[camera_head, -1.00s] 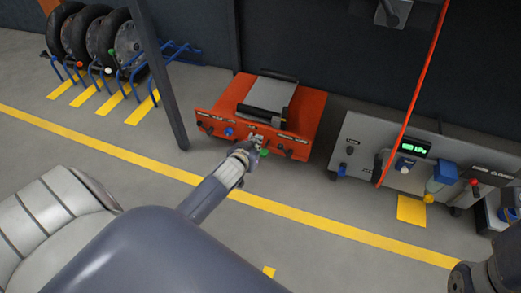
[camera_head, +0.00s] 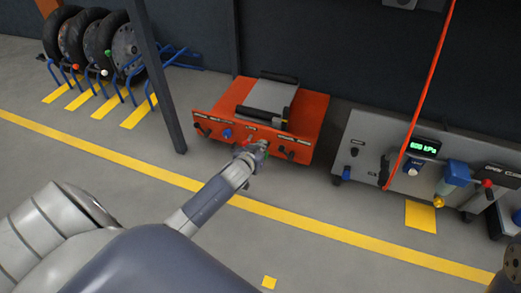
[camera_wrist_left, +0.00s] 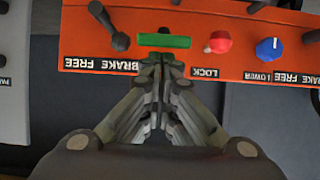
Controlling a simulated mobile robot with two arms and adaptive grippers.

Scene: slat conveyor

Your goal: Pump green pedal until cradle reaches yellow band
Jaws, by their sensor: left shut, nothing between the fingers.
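The orange lift unit (camera_head: 312,112) stands on the floor by the dark wall, with a grey cradle plate (camera_head: 264,96) on top. A small yellow mark (camera_head: 285,121) shows beside the plate; I cannot tell whether the cradle is level with it. The green pedal (camera_wrist_left: 164,41) sticks out of the orange front panel in the left wrist view, between a black lever and a red knob (camera_wrist_left: 217,43). My left gripper (camera_wrist_left: 158,62) is shut and empty, its fingertips just at the pedal's edge; contact is unclear. In the head view the gripper (camera_head: 258,150) partly hides the panel's middle.
A blue knob (camera_wrist_left: 269,49) and black brake levers flank the pedal. A grey pressure panel (camera_head: 367,130) with a green display stands at right, a red hose (camera_head: 425,92) hanging before it. A dark post (camera_head: 160,85) and wheel rack stand left. The front floor is clear.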

